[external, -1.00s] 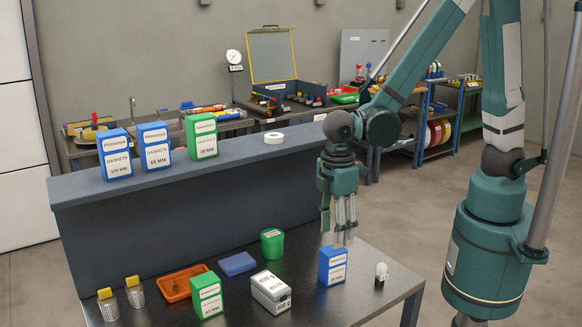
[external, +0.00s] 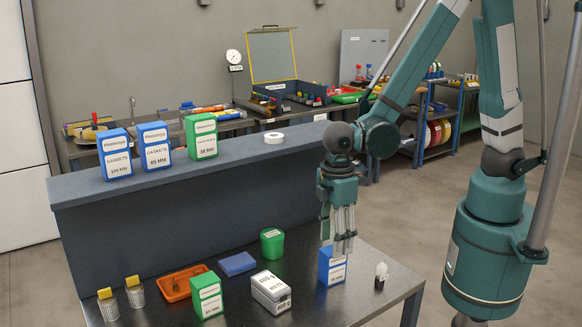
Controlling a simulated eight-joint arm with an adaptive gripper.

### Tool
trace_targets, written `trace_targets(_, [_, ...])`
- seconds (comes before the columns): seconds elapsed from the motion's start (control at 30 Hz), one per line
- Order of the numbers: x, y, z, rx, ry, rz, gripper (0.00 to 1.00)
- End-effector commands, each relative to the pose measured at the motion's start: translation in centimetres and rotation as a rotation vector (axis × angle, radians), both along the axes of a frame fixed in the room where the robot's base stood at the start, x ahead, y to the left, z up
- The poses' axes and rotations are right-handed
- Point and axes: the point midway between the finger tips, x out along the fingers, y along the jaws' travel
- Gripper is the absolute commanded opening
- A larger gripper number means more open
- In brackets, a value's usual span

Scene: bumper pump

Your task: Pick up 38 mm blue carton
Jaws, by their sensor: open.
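A blue carton (external: 332,268) with a white label stands upright on the dark table, front right; its size print is too small to read. My gripper (external: 343,250) is open and points down at the carton. Its fingertips overlap the carton's upper right part in the picture; I cannot tell whether they touch it or are around it.
Near the carton are a white-grey box (external: 270,291), a small white object (external: 381,275), a green canister (external: 272,244), a blue flat block (external: 237,263), a green carton (external: 207,296) and an orange tray (external: 177,286). The raised shelf (external: 200,205) runs behind them.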

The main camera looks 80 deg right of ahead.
Motion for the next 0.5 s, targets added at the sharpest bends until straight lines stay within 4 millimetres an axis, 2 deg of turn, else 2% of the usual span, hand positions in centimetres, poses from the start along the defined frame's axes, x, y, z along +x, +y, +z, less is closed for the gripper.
trace_targets(0.5, [0.0, 0.3, -3.9, 0.000, 0.000, 0.000, 0.48])
